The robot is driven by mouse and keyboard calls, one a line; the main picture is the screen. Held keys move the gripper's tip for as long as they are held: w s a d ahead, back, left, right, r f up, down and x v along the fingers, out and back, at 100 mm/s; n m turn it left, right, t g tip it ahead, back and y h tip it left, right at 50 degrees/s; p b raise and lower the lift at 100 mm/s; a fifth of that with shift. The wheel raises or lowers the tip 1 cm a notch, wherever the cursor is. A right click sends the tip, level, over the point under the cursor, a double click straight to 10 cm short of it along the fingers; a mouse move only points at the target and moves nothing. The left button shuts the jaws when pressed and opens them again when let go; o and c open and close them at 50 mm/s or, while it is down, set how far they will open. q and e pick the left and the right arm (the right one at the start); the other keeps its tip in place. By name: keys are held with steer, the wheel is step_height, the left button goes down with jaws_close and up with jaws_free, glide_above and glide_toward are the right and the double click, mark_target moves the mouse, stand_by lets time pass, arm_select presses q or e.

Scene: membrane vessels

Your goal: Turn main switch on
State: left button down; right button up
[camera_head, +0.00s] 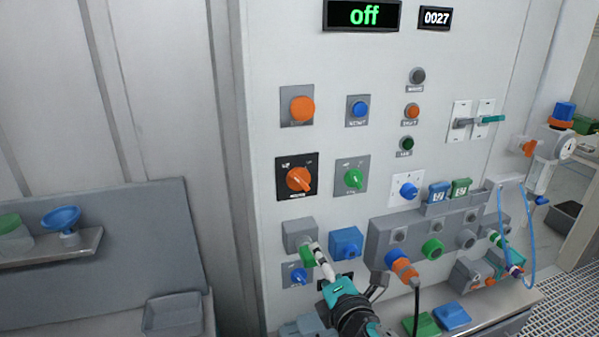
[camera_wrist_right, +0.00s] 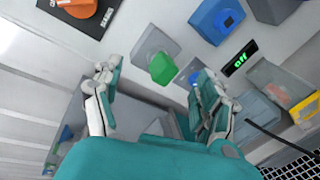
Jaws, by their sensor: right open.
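The main switch (camera_head: 298,179) is an orange rotary knob on a black plate, at the left of the panel in the head view. Its pointer slants down to the right. Part of it shows at the top left of the right wrist view (camera_wrist_right: 78,7). A display (camera_head: 364,15) at the top reads "off" in green. My right gripper (camera_head: 348,263) is below the switch, apart from it, in front of the lower panel. Its teal and white fingers are spread and empty in the right wrist view (camera_wrist_right: 158,85). My left gripper is not in view.
A green rotary knob (camera_head: 353,178) sits right of the switch, and an orange button (camera_head: 302,108) above it. A grey box with a green part (camera_head: 308,257) and a blue box (camera_head: 346,243) protrude below the switch. A black cable (camera_head: 416,300) hangs right of my gripper.

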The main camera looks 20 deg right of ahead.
steer(key=s+a+r+n+t+y, duration=0.1)
steer(key=s+r+n+t, duration=0.25)
steer(key=r, duration=0.75)
glide_toward(300, 186)
steer(key=shift+n+g, duration=0.45)
steer(key=w, duration=0.5)
steer(key=w+r, duration=0.1)
steer(key=w, duration=0.2)
steer(key=shift+w+a, duration=0.15)
steer(key=shift+w, duration=0.1)
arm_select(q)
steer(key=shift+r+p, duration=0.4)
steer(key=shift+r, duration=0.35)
arm_select(e)
steer(key=shift+w, duration=0.7)
steer(key=shift+c, duration=0.3)
steer(key=shift+f, duration=0.1)
steer(key=c, duration=1.1)
